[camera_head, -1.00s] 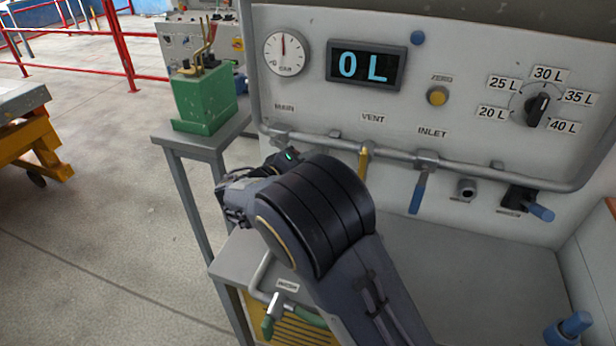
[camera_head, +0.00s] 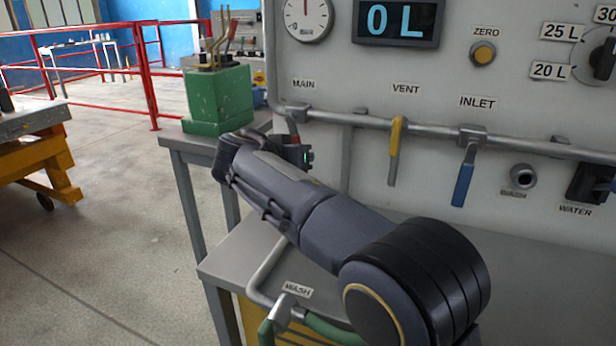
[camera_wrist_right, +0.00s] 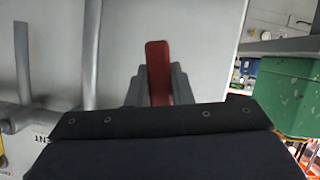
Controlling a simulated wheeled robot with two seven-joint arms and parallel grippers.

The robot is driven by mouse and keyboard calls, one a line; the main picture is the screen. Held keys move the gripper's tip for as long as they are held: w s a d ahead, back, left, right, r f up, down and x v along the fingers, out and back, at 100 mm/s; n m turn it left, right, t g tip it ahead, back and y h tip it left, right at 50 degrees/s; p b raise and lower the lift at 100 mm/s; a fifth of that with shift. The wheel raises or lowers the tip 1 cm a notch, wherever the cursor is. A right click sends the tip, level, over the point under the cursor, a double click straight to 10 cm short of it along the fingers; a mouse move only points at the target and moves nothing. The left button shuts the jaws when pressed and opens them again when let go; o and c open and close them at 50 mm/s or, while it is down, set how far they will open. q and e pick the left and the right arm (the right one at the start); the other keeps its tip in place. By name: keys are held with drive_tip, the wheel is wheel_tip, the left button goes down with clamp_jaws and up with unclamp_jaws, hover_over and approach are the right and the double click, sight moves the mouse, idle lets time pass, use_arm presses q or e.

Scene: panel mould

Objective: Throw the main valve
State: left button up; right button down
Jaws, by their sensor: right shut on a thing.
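The main valve's red handle (camera_wrist_right: 158,60) stands between the two grey fingers of my right gripper (camera_wrist_right: 158,88) in the right wrist view, and the gripper is shut on it. In the head view, only a small part of the red handle (camera_head: 293,127) shows on the pipe below the MAIN label (camera_head: 303,84). My right forearm and wrist hide the rest of it and the fingertips there. My left gripper is in neither view.
The yellow vent handle (camera_head: 395,150) and the blue inlet handle (camera_head: 464,178) hang from the pipe (camera_head: 435,130) to the right. The display (camera_head: 398,20) reads 0 L. A green box (camera_head: 220,100) stands on the bench at left. A wash valve (camera_head: 283,308) is below my arm.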

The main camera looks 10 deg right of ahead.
drive_tip(key=a+m+b, duration=0.1)
drive_tip(key=w+y+b, duration=0.1)
drive_tip(key=b, duration=0.1)
drive_tip(key=shift+a+f+m+t, duration=0.2)
drive_tip(key=shift+a+m+t, duration=0.1)
drive_tip(key=shift+a+m, duration=0.1)
idle(0.3)
drive_tip(key=c, duration=1.3)
unclamp_jaws()
drive_tip(key=shift+r, duration=0.1)
drive_tip(key=v, duration=0.7)
drive_tip(key=shift+s+a+r+p, duration=0.1)
drive_tip(key=shift+s+a+p, duration=0.15)
drive_tip(key=shift+p, duration=0.1)
